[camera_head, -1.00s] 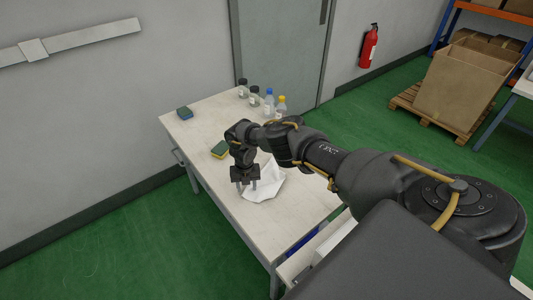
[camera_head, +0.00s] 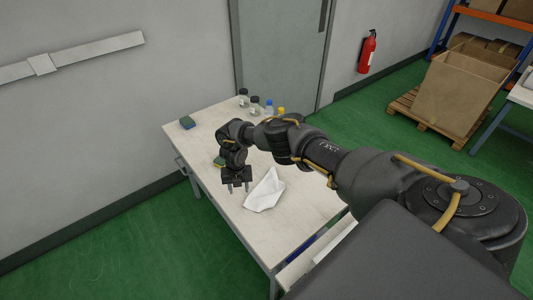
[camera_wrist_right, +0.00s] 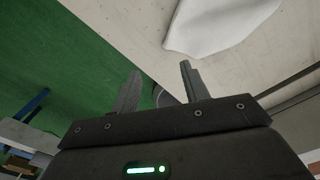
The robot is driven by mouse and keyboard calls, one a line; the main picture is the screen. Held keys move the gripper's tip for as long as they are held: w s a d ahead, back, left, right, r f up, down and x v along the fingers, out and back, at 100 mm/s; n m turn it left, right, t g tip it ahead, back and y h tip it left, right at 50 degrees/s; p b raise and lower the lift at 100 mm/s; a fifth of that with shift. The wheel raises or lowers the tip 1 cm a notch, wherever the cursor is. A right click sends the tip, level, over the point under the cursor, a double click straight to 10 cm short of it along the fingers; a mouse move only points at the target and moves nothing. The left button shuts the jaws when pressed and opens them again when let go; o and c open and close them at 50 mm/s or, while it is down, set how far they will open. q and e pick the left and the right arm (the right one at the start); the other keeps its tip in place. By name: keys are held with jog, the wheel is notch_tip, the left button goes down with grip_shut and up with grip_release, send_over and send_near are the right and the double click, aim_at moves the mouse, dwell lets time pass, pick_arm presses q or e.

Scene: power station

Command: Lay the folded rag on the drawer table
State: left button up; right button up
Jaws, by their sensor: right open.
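The white folded rag (camera_head: 265,192) lies on the light top of the drawer table (camera_head: 293,222), crumpled into a pointed shape. It also shows at the top of the right wrist view (camera_wrist_right: 215,25). My right gripper (camera_head: 238,188) is open and empty, just left of the rag and apart from it, near the table's left edge. Its two fingers (camera_wrist_right: 160,88) show spread with nothing between them in the right wrist view. My left gripper is not in view.
A green and yellow sponge (camera_head: 219,162) is partly hidden behind my right arm. Another sponge (camera_head: 187,122) lies at the table's far left corner. Several bottles (camera_head: 255,106) stand at the back. A drawer (camera_head: 300,262) is pulled out at the near right side.

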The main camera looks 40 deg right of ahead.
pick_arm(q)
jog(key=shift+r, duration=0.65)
pick_arm(e)
jog(key=shift+a+r, duration=0.4)
jog(key=shift+r, duration=0.45)
jog(key=shift+d+f, duration=0.1)
jog(key=shift+d, duration=0.05)
jog(key=c, duration=0.4)
jog(key=shift+s+d+f, duration=0.1)
jog(key=shift+s+d, duration=0.05)
jog(key=shift+d, duration=0.2)
jog(key=shift+c, duration=1.1)
jog(key=s+d+f, duration=0.1)
jog(key=s+d, duration=0.1)
jog(key=d, duration=0.3)
jog(key=s+d+f, duration=0.2)
jog(key=d, duration=0.4)
jog(key=s+d+f, duration=0.1)
jog(key=s+d, duration=0.2)
jog(key=d, duration=0.2)
jog(key=shift+s+d+f, duration=0.1)
jog(key=shift+d+f, duration=0.25)
grip_shut()
jog(key=shift+f, duration=0.9)
